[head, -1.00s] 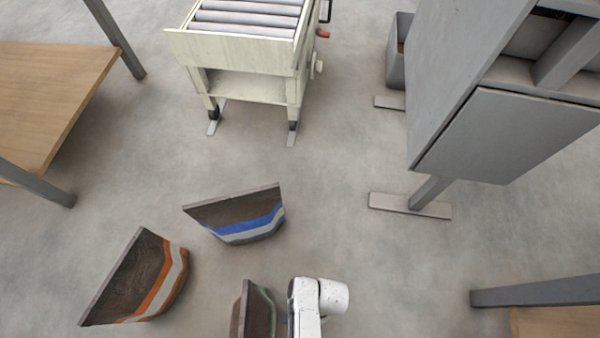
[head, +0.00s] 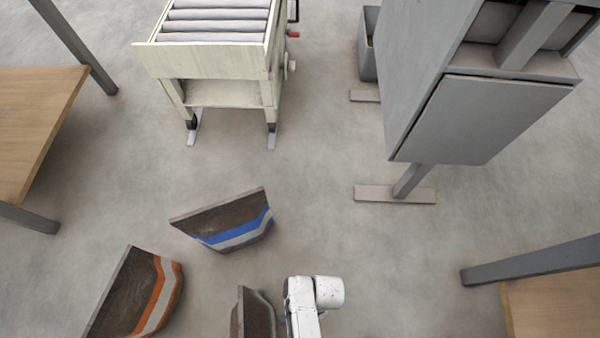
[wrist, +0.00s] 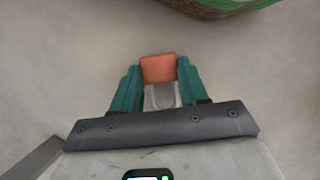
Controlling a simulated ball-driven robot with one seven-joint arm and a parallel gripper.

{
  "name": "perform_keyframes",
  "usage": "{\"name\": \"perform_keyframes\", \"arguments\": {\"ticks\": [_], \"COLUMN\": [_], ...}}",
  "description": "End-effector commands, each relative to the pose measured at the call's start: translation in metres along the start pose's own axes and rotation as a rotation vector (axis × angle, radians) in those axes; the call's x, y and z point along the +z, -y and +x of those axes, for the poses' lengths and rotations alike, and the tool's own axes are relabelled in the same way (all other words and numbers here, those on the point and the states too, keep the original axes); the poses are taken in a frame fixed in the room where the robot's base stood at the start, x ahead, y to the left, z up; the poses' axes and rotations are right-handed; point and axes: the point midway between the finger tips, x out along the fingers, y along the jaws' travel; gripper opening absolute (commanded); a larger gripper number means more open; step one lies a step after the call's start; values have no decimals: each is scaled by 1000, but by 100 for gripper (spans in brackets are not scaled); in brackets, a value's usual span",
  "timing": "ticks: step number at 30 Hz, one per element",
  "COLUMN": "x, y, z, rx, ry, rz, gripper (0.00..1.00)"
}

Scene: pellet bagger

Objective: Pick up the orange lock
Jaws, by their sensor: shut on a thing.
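The orange lock (wrist: 158,69) shows in the wrist view, an orange block with a pale grey shackle below it. My gripper (wrist: 158,84) has teal fingers, one on each side of the lock, and is shut on it. The head view shows neither the lock nor the gripper fingers; only a white part of my arm appears at the bottom.
Bins with a blue stripe (head: 236,238), an orange stripe (head: 160,295) and a green edge (head: 256,318) stand on the floor. A roller conveyor (head: 215,60), a grey cabinet (head: 470,110) and wooden tables at left (head: 35,110) and right (head: 555,300) surround open floor.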

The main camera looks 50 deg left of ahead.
Motion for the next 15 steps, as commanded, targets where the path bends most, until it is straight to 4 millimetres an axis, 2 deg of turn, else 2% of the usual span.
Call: {"name": "perform_keyframes", "arguments": {"ticks": [5,13,15], "x": [10,-14,-30], "y": [0,-11,-14], "z": [-28,-104,-113], "rx": [-1,-4,-2], "ry": [-1,-2,-2], "rz": [1,4,6], "gripper": [8,8,8]}}
